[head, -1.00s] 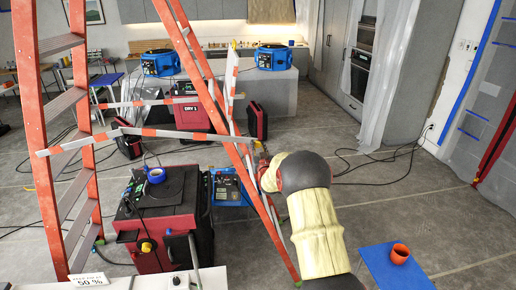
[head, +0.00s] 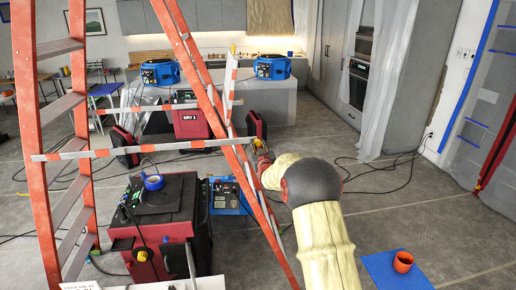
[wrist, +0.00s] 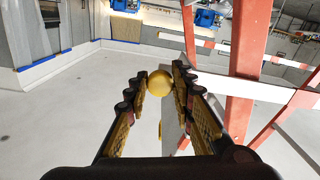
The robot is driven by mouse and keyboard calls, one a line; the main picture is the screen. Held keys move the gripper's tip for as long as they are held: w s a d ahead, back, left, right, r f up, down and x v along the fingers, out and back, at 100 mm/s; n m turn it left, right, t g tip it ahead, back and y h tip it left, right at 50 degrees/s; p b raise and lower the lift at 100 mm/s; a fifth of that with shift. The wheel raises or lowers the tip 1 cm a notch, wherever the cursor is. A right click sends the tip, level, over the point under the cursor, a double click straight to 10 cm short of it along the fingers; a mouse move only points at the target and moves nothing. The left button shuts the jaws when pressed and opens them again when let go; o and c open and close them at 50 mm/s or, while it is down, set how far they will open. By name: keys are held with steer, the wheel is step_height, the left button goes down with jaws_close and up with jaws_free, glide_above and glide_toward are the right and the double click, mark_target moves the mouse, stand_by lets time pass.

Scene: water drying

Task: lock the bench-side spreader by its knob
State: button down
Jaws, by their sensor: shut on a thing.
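The orange stepladder (head: 45,150) stands open at left and centre. A red-and-white striped spreader bar (head: 130,151) runs nearly straight across its near side. Another striped bar (head: 150,107) crosses farther back, and a short steep one (head: 229,85) stands by the right rail. My gripper (head: 263,160) is small in the head view, just right of the ladder's right rail. In the wrist view my gripper (wrist: 160,80) is shut on a round yellow knob (wrist: 159,86) between its fingertips. The knob's attachment to a spreader is hidden. Orange rails (wrist: 246,70) and a striped bar (wrist: 195,41) show beyond.
Cables (head: 385,172) lie on the floor at right. An orange cup (head: 403,261) is on a blue sheet (head: 380,270). The floor right of centre is mostly clear.

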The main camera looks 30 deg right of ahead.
steer(key=c, duration=1.8)
jaws_free()
steer(key=shift+r, duration=0.3)
steer(key=o, duration=0.3)
steer(key=shift+f, duration=0.1)
steer(key=shift+s, duration=0.1)
steer(key=v, duration=1.1)
steer(key=shift+s+a, duration=0.2)
steer(key=shift+s, duration=0.15)
